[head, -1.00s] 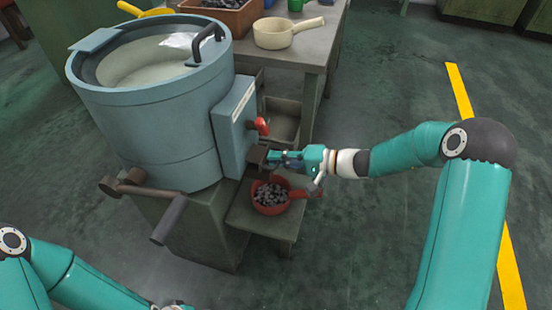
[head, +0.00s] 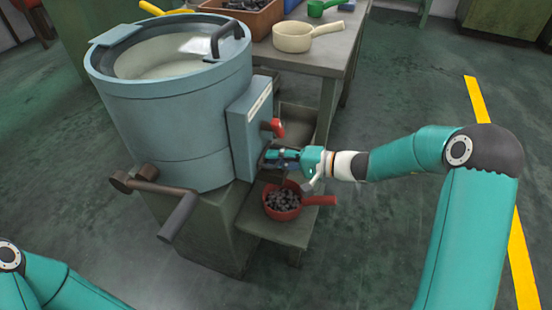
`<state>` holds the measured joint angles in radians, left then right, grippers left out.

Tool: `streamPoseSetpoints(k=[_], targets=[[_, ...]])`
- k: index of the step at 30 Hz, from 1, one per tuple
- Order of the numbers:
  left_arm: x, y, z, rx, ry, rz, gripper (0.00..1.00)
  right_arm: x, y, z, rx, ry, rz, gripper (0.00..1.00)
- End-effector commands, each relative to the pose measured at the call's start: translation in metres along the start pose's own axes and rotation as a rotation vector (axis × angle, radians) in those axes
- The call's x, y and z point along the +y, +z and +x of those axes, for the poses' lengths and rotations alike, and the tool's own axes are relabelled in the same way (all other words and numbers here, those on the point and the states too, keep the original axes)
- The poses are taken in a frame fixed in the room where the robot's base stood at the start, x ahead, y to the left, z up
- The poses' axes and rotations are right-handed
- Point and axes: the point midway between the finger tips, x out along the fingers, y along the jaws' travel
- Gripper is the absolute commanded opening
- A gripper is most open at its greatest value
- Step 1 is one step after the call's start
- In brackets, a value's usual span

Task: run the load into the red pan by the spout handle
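A red pan (head: 283,206) stands on a low green shelf below the machine's spout, its handle pointing right. Dark pieces (head: 284,199) lie in it. The machine is a large blue-grey tub (head: 165,125) with a box on its right side. A red handle (head: 277,127) sticks out from this box. My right gripper (head: 277,156) is beside the box, just below the red handle and above the pan. It covers part of the spout area, and I cannot tell whether its fingers hold anything. My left gripper is out of view; only its arm shows at the lower left.
A dark crank (head: 165,195) juts out at the tub's lower left. A workbench (head: 343,50) behind carries a cream pan (head: 305,36), a brown box (head: 240,15) of dark pieces and a green scoop (head: 323,8). The floor at the right is clear, with a yellow line (head: 480,100).

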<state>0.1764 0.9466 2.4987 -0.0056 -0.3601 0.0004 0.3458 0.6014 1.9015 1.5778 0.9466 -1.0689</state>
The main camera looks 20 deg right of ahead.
Motion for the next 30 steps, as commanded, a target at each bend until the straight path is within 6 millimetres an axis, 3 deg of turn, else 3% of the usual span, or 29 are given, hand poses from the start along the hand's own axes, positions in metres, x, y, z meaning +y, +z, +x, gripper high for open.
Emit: streamPoseSetpoints(k=[7, 11, 24, 30], targets=[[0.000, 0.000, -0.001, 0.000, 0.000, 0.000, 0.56, 0.000, 0.000, -0.003, 0.001, -0.001, -0.001, 0.22], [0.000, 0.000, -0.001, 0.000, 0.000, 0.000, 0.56, -0.001, -0.002, -0.014, 0.004, -0.001, -0.001, 0.22], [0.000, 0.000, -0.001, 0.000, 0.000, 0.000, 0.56, 0.001, -0.002, -0.097, 0.006, 0.000, 0.000, 0.22], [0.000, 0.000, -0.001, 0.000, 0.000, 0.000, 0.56, 0.001, -0.001, -0.117, 0.003, -0.001, 0.000, 0.22]])
